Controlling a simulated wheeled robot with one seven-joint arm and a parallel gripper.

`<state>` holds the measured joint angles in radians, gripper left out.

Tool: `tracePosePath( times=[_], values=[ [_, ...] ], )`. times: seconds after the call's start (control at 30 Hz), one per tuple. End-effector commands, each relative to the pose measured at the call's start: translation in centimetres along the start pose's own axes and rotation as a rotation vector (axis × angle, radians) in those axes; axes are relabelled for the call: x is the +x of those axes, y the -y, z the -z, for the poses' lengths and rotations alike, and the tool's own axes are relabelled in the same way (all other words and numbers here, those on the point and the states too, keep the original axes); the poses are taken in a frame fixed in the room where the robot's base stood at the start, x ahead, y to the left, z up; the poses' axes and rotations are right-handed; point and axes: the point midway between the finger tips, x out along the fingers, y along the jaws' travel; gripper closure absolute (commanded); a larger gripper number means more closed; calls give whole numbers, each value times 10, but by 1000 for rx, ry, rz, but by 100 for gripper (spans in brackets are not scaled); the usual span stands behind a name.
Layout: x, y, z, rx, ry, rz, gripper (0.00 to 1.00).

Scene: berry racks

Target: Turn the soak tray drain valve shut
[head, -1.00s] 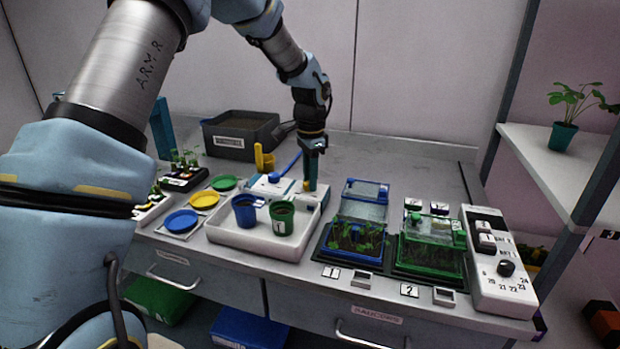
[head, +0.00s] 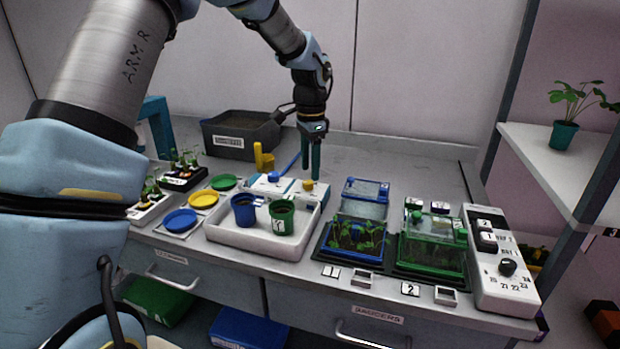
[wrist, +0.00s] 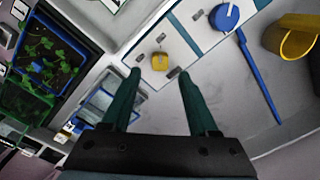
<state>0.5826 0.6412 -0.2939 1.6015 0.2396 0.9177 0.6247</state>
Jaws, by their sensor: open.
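The white soak tray (head: 225,235) stands on the bench with a blue cup (head: 244,210) and a green cup (head: 281,216) in it. A white block (head: 288,187) along its back edge carries a blue knob (head: 274,177) and a yellow knob (head: 307,185); I cannot read which one is the drain valve. My gripper (head: 312,176) points down, open and empty, just above and behind the yellow knob. In the wrist view, the yellow knob (wrist: 160,61) shows between and beyond the fingertips (wrist: 158,73), apart from them. The blue knob (wrist: 225,17) is at upper right.
A blue stick (wrist: 258,75) and a yellow holder (head: 263,158) are beside the block. Blue (head: 355,262) and green (head: 430,265) seedling trays stand to the right, then a white control panel (head: 503,290). A dark soil bin (head: 235,143) is behind.

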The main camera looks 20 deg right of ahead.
Motion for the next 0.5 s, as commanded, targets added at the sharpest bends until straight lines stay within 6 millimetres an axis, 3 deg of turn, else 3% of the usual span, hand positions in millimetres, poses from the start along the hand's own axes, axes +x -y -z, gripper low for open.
tracePosePath(
  times=[0.23,0.5],
  values=[
    [-47,0,1,0,-3,3,40],
    [-72,0,0,1,-1,0,40]
  ],
)
